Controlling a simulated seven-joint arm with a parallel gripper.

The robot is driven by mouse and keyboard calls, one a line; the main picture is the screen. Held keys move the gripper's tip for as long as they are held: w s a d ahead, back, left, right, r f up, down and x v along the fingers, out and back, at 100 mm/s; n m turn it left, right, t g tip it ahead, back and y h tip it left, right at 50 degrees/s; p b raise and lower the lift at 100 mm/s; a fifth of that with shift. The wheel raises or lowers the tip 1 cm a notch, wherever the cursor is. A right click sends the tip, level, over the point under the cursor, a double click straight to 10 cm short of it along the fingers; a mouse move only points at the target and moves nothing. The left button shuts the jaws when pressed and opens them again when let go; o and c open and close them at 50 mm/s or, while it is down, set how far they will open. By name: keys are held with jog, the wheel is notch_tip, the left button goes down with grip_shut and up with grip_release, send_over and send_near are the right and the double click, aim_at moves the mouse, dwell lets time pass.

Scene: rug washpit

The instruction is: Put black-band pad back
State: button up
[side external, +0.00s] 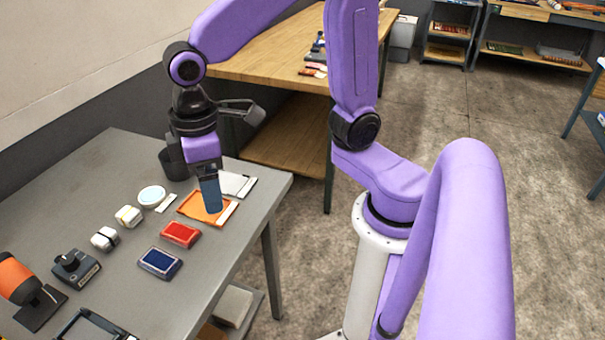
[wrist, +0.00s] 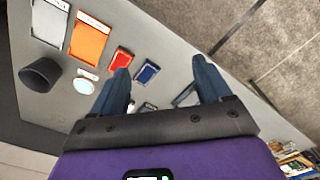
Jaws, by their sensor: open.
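A small white pad with a black band (side external: 105,238) lies on the grey table, near its left part in the side view. A similar white pad with a yellowish band (side external: 129,216) lies just behind it. In the wrist view I cannot clearly make out either banded pad; my fingers hide part of the table. My gripper (side external: 211,210) points down with nothing held, in front of an orange board (side external: 193,208) in the side view and well right of the black-band pad. In the wrist view its two blue fingers (wrist: 160,68) stand wide apart.
A red pad (side external: 180,234) and a blue pad (side external: 160,262) lie toward the table's front. A round white dish (side external: 151,196), a dark cup (side external: 174,165) and a white board (side external: 236,184) are behind. A black device (side external: 76,268) and an orange-and-black tool (side external: 20,283) stand left.

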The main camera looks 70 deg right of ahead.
jog(key=s+d+f+n, duration=0.2)
jog(key=s+d+n, duration=0.1)
jog(key=s+d, duration=0.7)
jog(key=s, duration=0.3)
jog(key=shift+s+f+n, duration=0.15)
jog(key=shift+s+n, duration=0.15)
